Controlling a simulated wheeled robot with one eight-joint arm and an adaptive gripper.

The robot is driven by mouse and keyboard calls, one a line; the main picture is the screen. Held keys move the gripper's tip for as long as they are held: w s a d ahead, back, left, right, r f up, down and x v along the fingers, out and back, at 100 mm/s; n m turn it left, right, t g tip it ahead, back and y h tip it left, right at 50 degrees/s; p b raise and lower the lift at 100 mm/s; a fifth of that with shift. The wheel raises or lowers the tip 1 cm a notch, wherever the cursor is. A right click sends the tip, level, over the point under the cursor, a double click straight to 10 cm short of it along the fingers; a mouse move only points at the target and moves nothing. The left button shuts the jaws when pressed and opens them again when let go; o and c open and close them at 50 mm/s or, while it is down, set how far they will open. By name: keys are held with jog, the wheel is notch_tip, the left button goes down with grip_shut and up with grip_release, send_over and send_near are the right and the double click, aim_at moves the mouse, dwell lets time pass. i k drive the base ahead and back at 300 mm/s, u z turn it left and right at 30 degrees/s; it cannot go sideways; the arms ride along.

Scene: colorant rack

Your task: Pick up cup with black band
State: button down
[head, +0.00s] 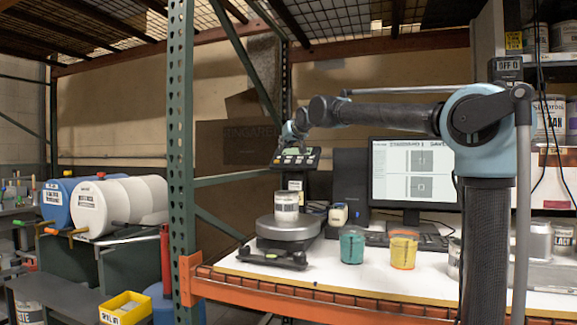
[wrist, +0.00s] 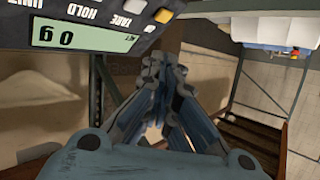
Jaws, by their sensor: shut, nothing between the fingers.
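A teal cup (head: 352,246) and a yellow-orange cup (head: 403,250) stand upright on the white table. A pale cup (head: 454,258) stands to their right, partly hidden by my arm. A pale can with a dark-lettered label (head: 287,206) sits on the round scale (head: 288,227). I cannot clearly tell which one has a black band. My gripper (head: 290,134) is raised at the scale's display head, above and apart from the cups. In the wrist view my gripper (wrist: 165,68) is shut and empty, with no cup in sight.
The scale display (head: 296,157) stands behind the can; in the wrist view its readout (wrist: 83,37) looks like 0 g. A monitor (head: 413,178), keyboard and small white bottle (head: 338,214) stand behind the cups. A green rack post (head: 180,150) is at left.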

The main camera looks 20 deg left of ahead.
aim_at(352, 238)
jog(key=k, duration=1)
